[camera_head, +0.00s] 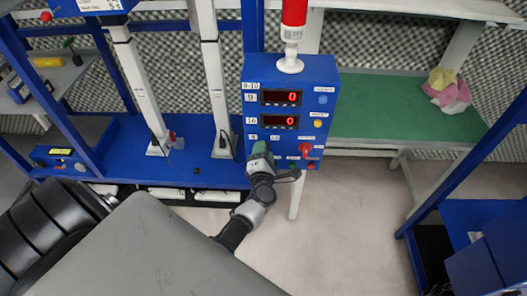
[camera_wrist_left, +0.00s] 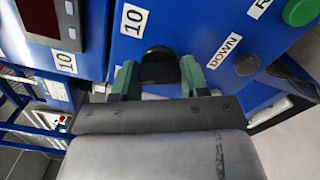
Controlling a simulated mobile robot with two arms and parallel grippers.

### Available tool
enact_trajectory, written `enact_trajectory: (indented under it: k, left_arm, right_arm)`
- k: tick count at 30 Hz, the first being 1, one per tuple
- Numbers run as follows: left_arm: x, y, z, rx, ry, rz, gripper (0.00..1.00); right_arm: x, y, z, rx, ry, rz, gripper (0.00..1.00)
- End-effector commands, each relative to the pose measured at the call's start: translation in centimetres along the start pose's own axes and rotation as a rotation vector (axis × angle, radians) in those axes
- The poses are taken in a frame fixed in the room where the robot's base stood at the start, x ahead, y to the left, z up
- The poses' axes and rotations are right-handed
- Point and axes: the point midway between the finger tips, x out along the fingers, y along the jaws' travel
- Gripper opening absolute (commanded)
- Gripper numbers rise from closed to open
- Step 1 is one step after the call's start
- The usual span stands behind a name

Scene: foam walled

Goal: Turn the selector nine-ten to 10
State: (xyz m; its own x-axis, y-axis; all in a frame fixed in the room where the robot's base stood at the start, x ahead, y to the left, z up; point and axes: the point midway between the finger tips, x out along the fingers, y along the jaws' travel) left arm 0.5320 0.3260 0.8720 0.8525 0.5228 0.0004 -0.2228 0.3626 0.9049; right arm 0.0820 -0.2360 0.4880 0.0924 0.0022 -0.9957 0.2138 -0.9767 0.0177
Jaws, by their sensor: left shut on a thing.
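The blue control panel (camera_head: 333,88) stands upright with two red displays reading 0, labelled 9 and 10. The selector (camera_wrist_left: 158,62) is a black knob low on the panel, near a white label "10" (camera_wrist_left: 133,19) in the left wrist view. My left gripper (camera_head: 261,150) is at the panel's lower left corner. In the left wrist view its green fingers (camera_wrist_left: 158,75) sit on either side of the knob, shut on it. Which way the knob points cannot be told. In the head view the gripper hides the knob. My right gripper is not in view.
A black button (camera_wrist_left: 246,64) by the "DOWN" label and a green button (camera_wrist_left: 300,12) lie close to the fingers. A red knob (camera_head: 306,150) is on the panel's lower right. A red lamp (camera_head: 294,18) stands on top. A green-topped table (camera_head: 390,110) is at the right.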

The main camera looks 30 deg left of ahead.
Motion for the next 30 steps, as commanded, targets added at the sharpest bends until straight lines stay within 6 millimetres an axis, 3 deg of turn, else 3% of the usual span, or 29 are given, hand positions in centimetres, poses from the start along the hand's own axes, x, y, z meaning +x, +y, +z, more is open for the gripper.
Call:
enact_trajectory:
  k: [30]
  left_arm:
    - [-0.1, 0.0, 0.0, 0.844, 0.000, -0.004, 0.21]
  right_arm:
    - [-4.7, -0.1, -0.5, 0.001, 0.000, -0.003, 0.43]
